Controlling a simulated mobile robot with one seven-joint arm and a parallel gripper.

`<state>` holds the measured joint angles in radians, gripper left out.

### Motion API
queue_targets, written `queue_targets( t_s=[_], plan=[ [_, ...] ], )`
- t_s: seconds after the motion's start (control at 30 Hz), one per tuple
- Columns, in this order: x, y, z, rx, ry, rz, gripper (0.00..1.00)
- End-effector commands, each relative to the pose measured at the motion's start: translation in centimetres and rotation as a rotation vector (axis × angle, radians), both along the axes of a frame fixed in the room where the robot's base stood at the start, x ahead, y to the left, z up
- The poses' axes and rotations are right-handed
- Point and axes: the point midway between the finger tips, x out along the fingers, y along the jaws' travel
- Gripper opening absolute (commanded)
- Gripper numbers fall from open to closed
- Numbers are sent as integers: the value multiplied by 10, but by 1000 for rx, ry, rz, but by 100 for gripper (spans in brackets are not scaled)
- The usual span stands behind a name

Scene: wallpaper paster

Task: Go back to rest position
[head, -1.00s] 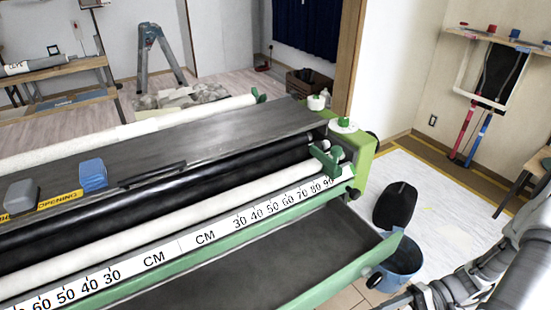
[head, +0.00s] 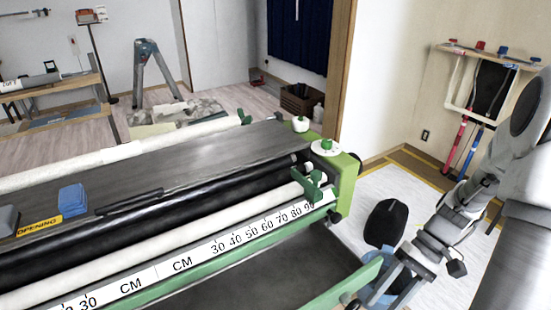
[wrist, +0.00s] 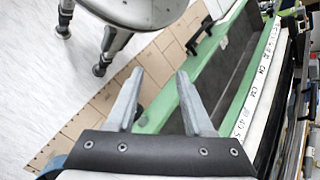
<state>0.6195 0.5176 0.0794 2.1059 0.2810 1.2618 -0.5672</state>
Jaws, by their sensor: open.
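My gripper (wrist: 159,74) is open, with two grey fingers spread apart and nothing between them in the wrist view. The paster is a long green machine with black and white rollers and a centimetre scale. Its green tray edge (wrist: 186,100) shows just beyond my right finger in the wrist view. I cannot tell how far apart they are.
A black object (head: 386,222) stands on the white floor sheet. A stool (wrist: 118,30) stands near the top of the wrist view. Tools hang on the right wall. A stepladder (head: 155,75) stands at the back.

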Motion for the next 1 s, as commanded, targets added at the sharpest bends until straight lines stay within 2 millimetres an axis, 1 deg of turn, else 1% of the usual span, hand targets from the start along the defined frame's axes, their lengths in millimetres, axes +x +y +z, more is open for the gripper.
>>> queue_targets(
  t_s=[0.03,0.33,0.53,0.77,0.9,1.0],
  plan=[
    [3,4,19,-54,-33,26,52],
    [11,25,94,-317,-220,129,52],
    [10,42,144,-462,-381,172,52],
    [2,60,199,-585,-591,177,52],
    [-7,69,232,-629,-717,133,52],
    [-15,73,252,-646,-802,92,52]
  ],
)
